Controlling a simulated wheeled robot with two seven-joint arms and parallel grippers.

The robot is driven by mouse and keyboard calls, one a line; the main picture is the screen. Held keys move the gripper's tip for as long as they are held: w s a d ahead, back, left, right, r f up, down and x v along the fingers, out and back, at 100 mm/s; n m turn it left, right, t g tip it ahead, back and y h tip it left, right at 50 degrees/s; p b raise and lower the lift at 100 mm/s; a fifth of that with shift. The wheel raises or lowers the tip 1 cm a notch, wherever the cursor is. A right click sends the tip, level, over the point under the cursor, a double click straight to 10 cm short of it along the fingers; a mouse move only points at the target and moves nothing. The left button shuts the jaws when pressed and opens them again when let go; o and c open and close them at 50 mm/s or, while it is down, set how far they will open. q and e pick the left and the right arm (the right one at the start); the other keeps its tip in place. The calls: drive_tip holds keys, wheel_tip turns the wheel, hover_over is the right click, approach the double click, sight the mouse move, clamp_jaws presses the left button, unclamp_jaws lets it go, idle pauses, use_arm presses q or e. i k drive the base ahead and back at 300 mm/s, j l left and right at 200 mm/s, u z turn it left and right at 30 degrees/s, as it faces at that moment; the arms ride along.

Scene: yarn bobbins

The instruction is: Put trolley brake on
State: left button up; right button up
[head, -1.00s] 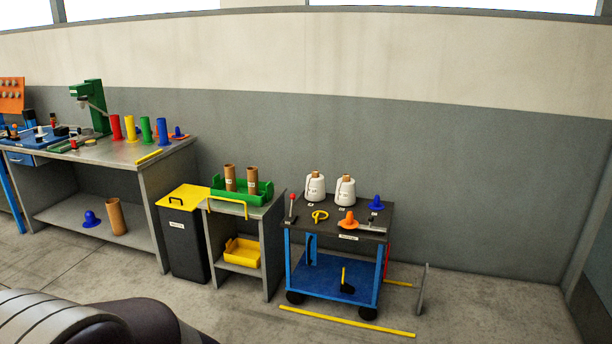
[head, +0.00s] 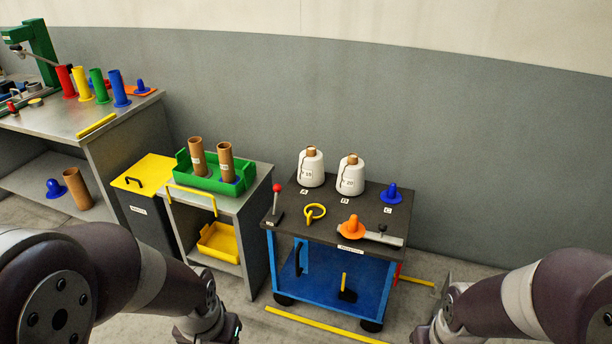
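The trolley (head: 385,241) has a dark top and a blue lower frame, and stands against the grey wall. A lever with a red ball knob (head: 276,188) stands upright at the left end of its top. A black piece with a yellow upright handle (head: 345,287) sits at the blue lower shelf. I cannot tell for certain which of these is the brake. My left arm comes in at the lower left and my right arm at the lower right, both apart from the trolley. Both arms run out of the bottom edge, and neither gripper's fingers show.
Left stand a grey cart with a green tray (head: 211,184) and a yellow-lidded bin (head: 144,175). A yellow floor strip (head: 318,325) lies before the trolley.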

sight(277, 189)
drive_tip(key=i+j, duration=0.25)
drive_tip(key=i, duration=0.25)
drive_tip(key=i+j, duration=0.25)
drive_tip(key=i, duration=0.25)
drive_tip(key=i+j, duration=0.3)
drive_tip(key=i, duration=0.2)
drive_tip(key=i+j, duration=0.25)
drive_tip(key=i, duration=0.25)
drive_tip(key=i+l+z, duration=0.1)
drive_tip(key=z, duration=0.35)
